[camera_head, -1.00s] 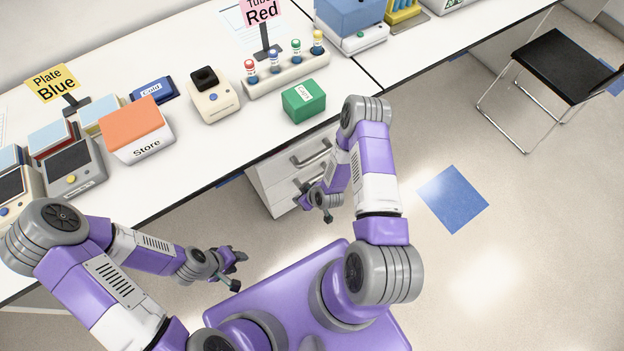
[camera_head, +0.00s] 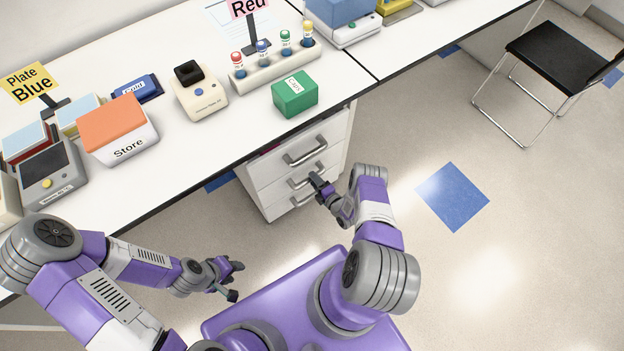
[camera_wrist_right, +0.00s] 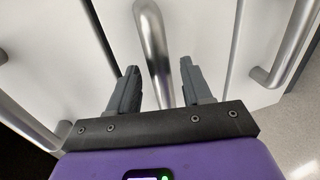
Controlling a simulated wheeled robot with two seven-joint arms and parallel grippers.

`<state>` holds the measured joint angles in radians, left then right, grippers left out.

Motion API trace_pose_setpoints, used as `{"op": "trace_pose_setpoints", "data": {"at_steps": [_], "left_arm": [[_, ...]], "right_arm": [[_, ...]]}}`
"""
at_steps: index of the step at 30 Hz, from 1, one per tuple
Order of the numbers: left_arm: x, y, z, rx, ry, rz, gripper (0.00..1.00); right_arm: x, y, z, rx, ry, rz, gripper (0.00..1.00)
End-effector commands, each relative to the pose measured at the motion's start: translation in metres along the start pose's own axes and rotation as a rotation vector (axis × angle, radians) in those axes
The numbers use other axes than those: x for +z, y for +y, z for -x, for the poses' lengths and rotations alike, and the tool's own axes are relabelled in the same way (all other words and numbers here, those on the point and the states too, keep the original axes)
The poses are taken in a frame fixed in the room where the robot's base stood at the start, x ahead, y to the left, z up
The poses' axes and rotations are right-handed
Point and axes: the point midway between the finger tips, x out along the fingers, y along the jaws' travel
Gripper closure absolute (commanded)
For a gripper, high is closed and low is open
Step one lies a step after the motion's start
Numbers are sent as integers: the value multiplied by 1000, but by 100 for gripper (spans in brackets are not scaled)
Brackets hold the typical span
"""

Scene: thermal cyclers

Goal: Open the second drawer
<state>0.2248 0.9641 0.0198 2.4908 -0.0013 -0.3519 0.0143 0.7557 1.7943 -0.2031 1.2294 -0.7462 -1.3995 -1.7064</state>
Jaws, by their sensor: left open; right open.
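A white cabinet of three drawers stands under the table. The second drawer (camera_head: 278,190) is shut, and its grey bar handle (camera_head: 300,181) is partly hidden by my right gripper (camera_head: 318,185). In the right wrist view this handle (camera_wrist_right: 152,42) runs lengthwise between the two fingers of my open right gripper (camera_wrist_right: 158,68). The fingers stand on either side of the bar, and I cannot tell whether they touch it. My left gripper (camera_head: 235,280) is open and empty, low in front of the table, away from the drawers.
The top drawer's handle (camera_head: 305,150) and the bottom drawer's handle (camera_head: 301,201) lie above and below. On the table are a green box (camera_head: 295,94), a tube rack (camera_head: 275,68) and an orange-topped Store box (camera_head: 115,130). The floor right of the cabinet is clear up to a black chair (camera_head: 563,55).

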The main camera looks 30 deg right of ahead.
Motion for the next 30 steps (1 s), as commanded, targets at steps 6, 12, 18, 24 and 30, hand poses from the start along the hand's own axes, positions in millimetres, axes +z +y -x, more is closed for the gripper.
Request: {"op": "trace_pose_setpoints", "data": {"at_steps": [6, 12, 18, 24, 30], "left_arm": [[0, -4, -10, 0, 0, 0, 57], [0, -4, -10, 0, 0, 0, 57], [0, -3, -9, 0, 0, 0, 57], [0, -4, -9, 0, 0, 0, 57], [0, -4, -9, 0, 0, 0, 57]], "right_arm": [[0, 0, -22, 1, -1, -1, 51], [0, 1, -24, -1, -1, -3, 51], [0, 1, -24, -1, -1, -3, 66], [0, 1, -24, 0, -1, -3, 97], [0, 1, -24, 0, -1, -3, 100]]}}
